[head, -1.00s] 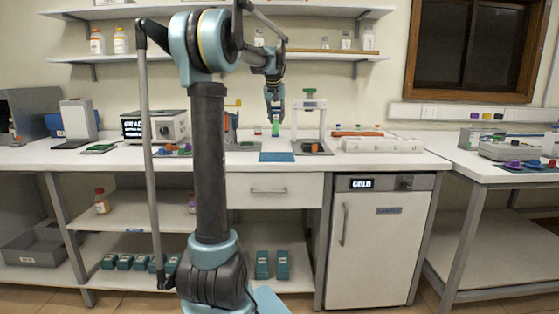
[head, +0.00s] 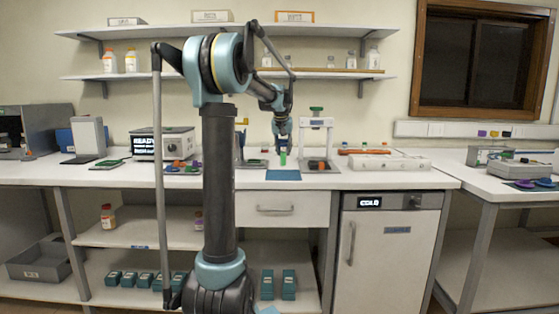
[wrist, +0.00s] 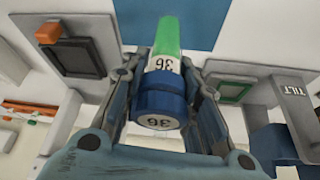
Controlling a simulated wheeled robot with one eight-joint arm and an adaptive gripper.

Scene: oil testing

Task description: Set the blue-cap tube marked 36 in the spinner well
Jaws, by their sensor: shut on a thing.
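The blue-cap tube (wrist: 164,95) is in my gripper (wrist: 165,110), with its blue cap towards the wrist camera and a green body beyond. Both the cap top and the white label read 36. In the head view my gripper (head: 282,140) points down over the back of the bench, with the green tube (head: 283,158) below it, above or behind a blue mat (head: 284,175). Whether the tube touches anything is unclear. A white instrument with a READY display (head: 162,143) stands left on the bench; I cannot tell if it is the spinner, and no well is visible.
A white stand (head: 316,140) is just right of the tube. In the wrist view a dark-topped device with an orange part (wrist: 75,55) is left, and a green pad (wrist: 232,92) and TILT-marked device (wrist: 290,90) are right. A white block (head: 390,163) lies further right.

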